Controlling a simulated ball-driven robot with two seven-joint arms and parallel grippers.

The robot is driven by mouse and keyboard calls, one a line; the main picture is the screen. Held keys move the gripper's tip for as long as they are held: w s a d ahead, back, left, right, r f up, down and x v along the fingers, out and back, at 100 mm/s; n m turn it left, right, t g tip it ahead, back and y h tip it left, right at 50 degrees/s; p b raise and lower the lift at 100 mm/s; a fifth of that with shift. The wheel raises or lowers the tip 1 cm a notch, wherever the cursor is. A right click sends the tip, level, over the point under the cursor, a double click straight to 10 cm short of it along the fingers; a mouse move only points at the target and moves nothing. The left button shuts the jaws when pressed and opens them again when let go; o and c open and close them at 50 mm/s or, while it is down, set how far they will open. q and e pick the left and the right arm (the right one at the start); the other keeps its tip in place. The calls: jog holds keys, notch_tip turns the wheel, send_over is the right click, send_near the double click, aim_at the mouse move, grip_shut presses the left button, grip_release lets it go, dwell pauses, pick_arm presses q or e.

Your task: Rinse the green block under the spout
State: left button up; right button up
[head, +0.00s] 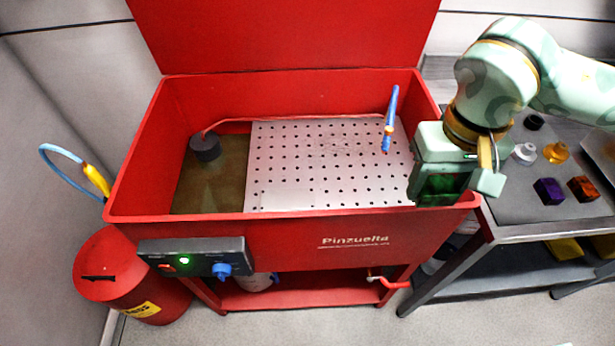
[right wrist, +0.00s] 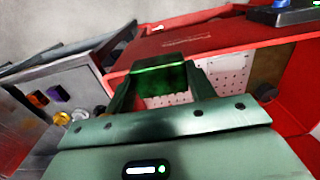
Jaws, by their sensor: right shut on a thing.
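The green block (right wrist: 158,76) is between the fingers of my right gripper (right wrist: 160,88) in the right wrist view. In the head view my right gripper (head: 455,188) is over the right front corner of the red wash basin, and the green block (head: 440,187) shows dark in its jaws. The blue spout (head: 391,115) stands over the right part of the perforated tray (head: 315,165), behind and to the left of the gripper. The block is apart from the spout. My left gripper is not in view.
The red basin (head: 285,216) has a raised lid (head: 290,35) at the back and a switch panel (head: 195,258) in front. A grey table (head: 490,190) at right holds a purple block (head: 549,190), an orange block (head: 583,188) and fittings. A red drum (head: 125,275) stands at left.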

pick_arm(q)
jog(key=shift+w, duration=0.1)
pick_arm(e)
jog(key=shift+w, duration=0.1)
jog(key=w+d+f+t+y, duration=0.15)
jog(key=w+d+f, duration=0.25)
jog(key=w+f, duration=0.5)
jog(key=w+d+f+t, duration=0.2)
jog(key=w+d+f, duration=0.25)
jog(key=f, duration=0.85)
jog(key=shift+g, duration=0.25)
jog(key=shift+w+a+f, duration=0.45)
jog(key=shift+w+a, duration=0.55)
jog(key=shift+w, duration=0.8)
jog(key=shift+w+a+f, duration=0.5)
jog(key=shift+w+a, duration=0.55)
jog(key=shift+w, duration=0.8)
jog(key=shift+w+a+f, duration=0.45)
jog(key=shift+w+a, duration=0.55)
jog(key=shift+w, duration=0.8)
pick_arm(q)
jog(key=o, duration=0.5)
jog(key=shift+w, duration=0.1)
